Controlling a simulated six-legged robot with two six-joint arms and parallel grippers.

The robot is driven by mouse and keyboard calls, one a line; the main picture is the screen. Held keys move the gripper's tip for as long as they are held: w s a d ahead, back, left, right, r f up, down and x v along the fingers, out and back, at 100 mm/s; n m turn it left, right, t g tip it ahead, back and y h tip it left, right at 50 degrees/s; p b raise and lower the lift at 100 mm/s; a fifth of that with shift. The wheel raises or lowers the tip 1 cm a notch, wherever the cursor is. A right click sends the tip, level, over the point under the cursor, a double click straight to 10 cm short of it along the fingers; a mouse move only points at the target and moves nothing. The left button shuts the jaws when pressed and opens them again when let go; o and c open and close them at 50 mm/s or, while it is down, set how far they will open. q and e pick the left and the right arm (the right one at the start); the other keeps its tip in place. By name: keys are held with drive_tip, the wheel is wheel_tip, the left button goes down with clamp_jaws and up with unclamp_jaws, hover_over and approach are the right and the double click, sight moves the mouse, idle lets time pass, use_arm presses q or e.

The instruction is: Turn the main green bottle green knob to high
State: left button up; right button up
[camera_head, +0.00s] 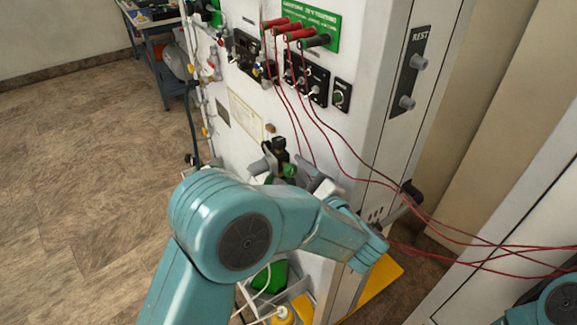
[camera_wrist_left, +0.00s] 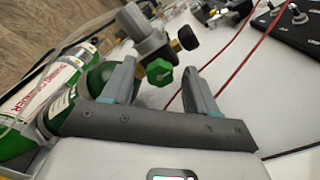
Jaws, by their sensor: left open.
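The green knob (camera_wrist_left: 160,72) is a small lobed knob on a grey metal valve with a black knob (camera_wrist_left: 187,38). In the left wrist view it sits between the two fingertips of my left gripper (camera_wrist_left: 159,68), with a visible gap on each side. The gripper is open and holds nothing. A green and white bottle (camera_wrist_left: 38,100) with printed labels lies to the left of the valve in that view. In the head view my left gripper (camera_head: 293,178) is at the front of the white cabinet, with the green knob (camera_head: 289,170) between its fingers. My right gripper is out of view.
The white cabinet (camera_head: 360,75) carries switch panels, red leads (camera_head: 350,165) and a dark REST panel (camera_head: 410,70). The leads hang right of my left gripper and cross to the right. A yellow item (camera_head: 284,316) stands low down. Open floor (camera_head: 90,190) lies to the left.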

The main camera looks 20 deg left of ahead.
use_arm(q)
drive_tip(key=shift+w+a, duration=0.15)
drive_tip(key=shift+w, duration=0.1)
drive_tip(key=shift+a+r, duration=0.1)
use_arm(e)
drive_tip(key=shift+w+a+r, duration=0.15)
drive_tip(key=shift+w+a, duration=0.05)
use_arm(q)
drive_tip(key=shift+s, duration=0.1)
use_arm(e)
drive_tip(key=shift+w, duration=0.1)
